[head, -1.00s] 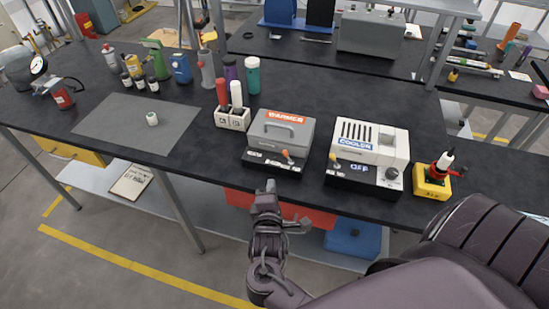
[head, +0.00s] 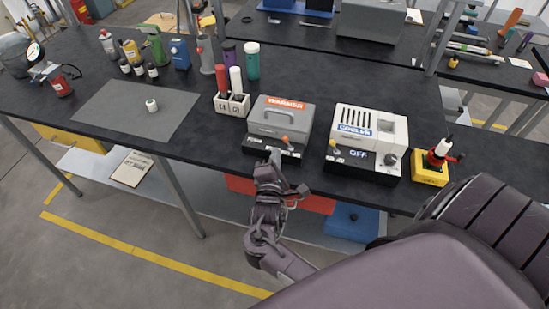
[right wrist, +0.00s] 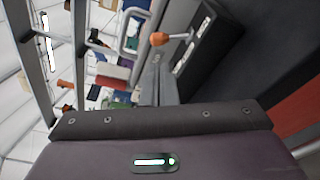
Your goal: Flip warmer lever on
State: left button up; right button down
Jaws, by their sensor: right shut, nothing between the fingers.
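The warmer (head: 266,120) is a grey box with an orange label and a black front base, near the table's front edge. Its lever, with an orange knob (head: 286,140), sticks out of the front; the knob also shows in the right wrist view (right wrist: 158,39), on a thin metal shaft. My right gripper (head: 274,156) is shut and empty, just in front of the warmer's base, below and slightly left of the knob. In the right wrist view its fingers (right wrist: 157,82) point towards the lever, with the knob seemingly just beyond the tips; contact cannot be told. My left gripper is out of view.
A yellow block (head: 430,174) sits farther right. The grey mat (head: 115,110) is mostly clear.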

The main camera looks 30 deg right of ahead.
aim_at(287, 143)
jog(key=x, duration=0.5)
jog(key=shift+p, duration=0.35)
